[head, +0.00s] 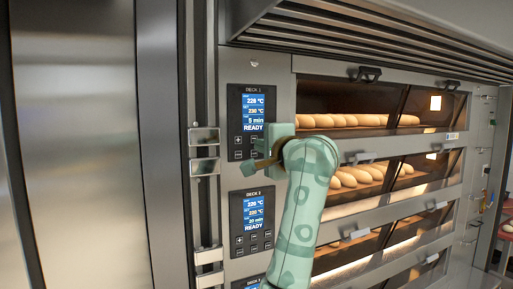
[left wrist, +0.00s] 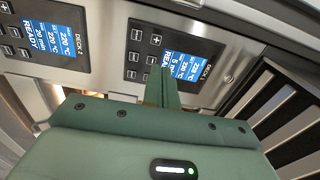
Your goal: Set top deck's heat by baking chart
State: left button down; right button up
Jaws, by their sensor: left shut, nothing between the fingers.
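The DECK 1 control panel (head: 252,110) is black with a lit blue display showing temperatures, "5 min" and "READY". Its lower temperature line looks like 230 °C in the head view. Buttons sit below the display. My left gripper (head: 258,146) is at the panel's lower right, covering some buttons. In the left wrist view its shut, empty fingers (left wrist: 167,75) stand in front of the DECK 1 panel (left wrist: 140,55), between display and buttons. I cannot tell whether they touch. No baking chart shows. My right gripper is out of view.
The DECK 2 panel (head: 252,222) sits below, its display showing "20 min" and "READY". Glazed oven decks with loaves (head: 345,120) lie to the right, with door handles (head: 366,74) sticking out. A tall steel door (head: 80,150) fills the left.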

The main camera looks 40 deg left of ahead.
pick_arm(q)
notch_tip(320, 180, up, 4)
jog(key=s+a+f+n+b, duration=0.1)
jog(key=s+a+n+b, duration=0.1)
jog(key=w+f+m+h, duration=0.1)
jog(key=m+h, duration=0.1)
jog(key=h, duration=0.1)
jog(key=w+f+m+t+h+b, duration=0.1)
jog(key=m+h, duration=0.1)
jog(key=w+a+f+m+h+b, duration=0.1)
jog(key=m+h, duration=0.2)
jog(key=shift+w+f+t+h, duration=0.1)
jog(key=shift+w+t+h, duration=0.05)
jog(key=shift+t+h, duration=0.2)
jog(key=shift+a, duration=0.1)
jog(key=p, duration=0.3)
send_near(242, 140)
notch_tip(242, 140, down, 4)
jog(key=w+a, duration=0.1)
jog(key=w, duration=0.2)
jog(key=shift+w+a+f, duration=0.15)
jog(key=shift+w+a, duration=0.15)
jog(key=shift+a, duration=0.25)
jog(key=shift+a, duration=0.15)
dwell(0.5)
